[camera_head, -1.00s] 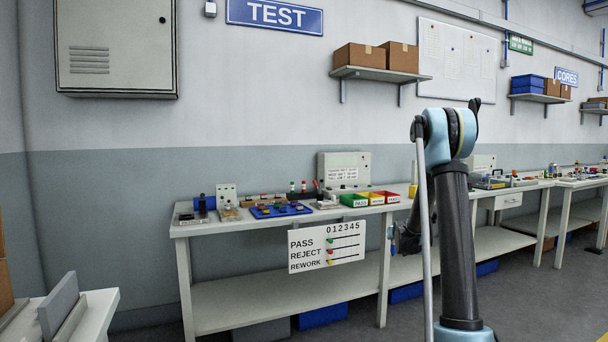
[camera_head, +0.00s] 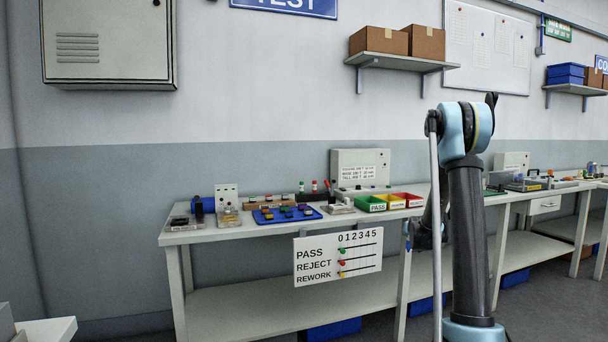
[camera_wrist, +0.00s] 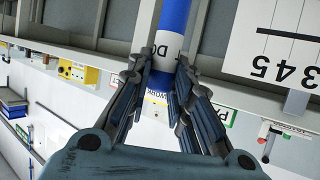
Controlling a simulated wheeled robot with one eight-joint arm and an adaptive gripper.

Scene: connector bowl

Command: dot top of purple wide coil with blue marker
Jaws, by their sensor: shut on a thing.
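My gripper (camera_wrist: 163,82) is shut on a blue marker (camera_wrist: 173,18) with a white label band, seen in the wrist view. The marker lies between the fingers and runs out past the top edge of that view. In the head view, my gripper hangs beside my arm, in front of the bench near its right leg. A blue tray (camera_head: 263,217) on the bench holds several small coloured parts, likely coils. They are too small for me to tell which is the purple wide coil.
The white bench (camera_head: 230,235) has a PASS/REJECT/REWORK sign (camera_head: 338,258) on its front. Green (camera_head: 370,203), yellow and red bins stand right of the tray. A grey box (camera_head: 360,165) stands behind them. A shelf with cartons (camera_head: 378,40) is above.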

